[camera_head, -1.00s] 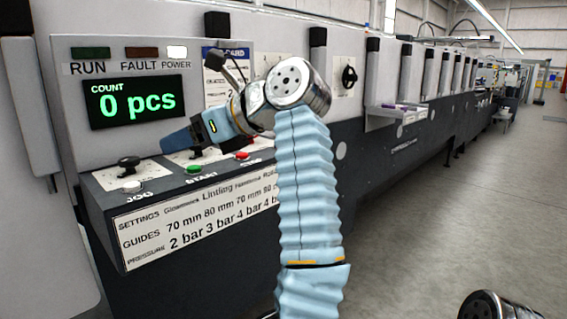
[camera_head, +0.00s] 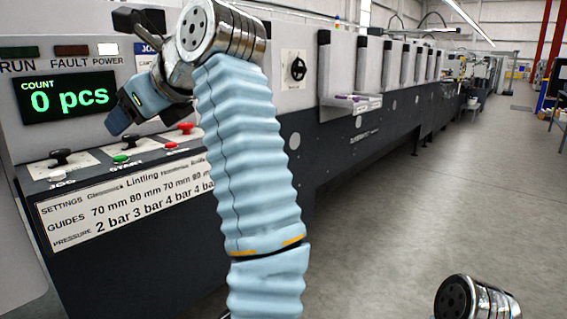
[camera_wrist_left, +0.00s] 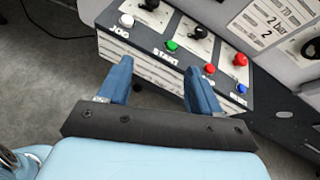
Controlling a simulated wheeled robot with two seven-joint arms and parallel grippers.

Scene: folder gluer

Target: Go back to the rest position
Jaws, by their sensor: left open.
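My left gripper (camera_wrist_left: 158,85) shows in the left wrist view with its two blue fingers apart and nothing between them. In the head view my left gripper (camera_head: 117,117) is in front of the machine's panel, above the control ledge. The ledge carries a white JOG button (camera_wrist_left: 126,20), a green START button (camera_wrist_left: 171,46) and red buttons; one red button (camera_wrist_left: 240,60) stands at the right. In the head view the green button (camera_head: 121,159) lies below the gripper, apart from it. My right gripper is not in view.
The display (camera_head: 66,98) reads 0 pcs and the white POWER lamp (camera_head: 108,49) is lit. A settings plate (camera_head: 130,205) is on the ledge's front. The long folder gluer (camera_head: 355,130) runs to the back right. The grey floor (camera_head: 440,200) on the right is clear.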

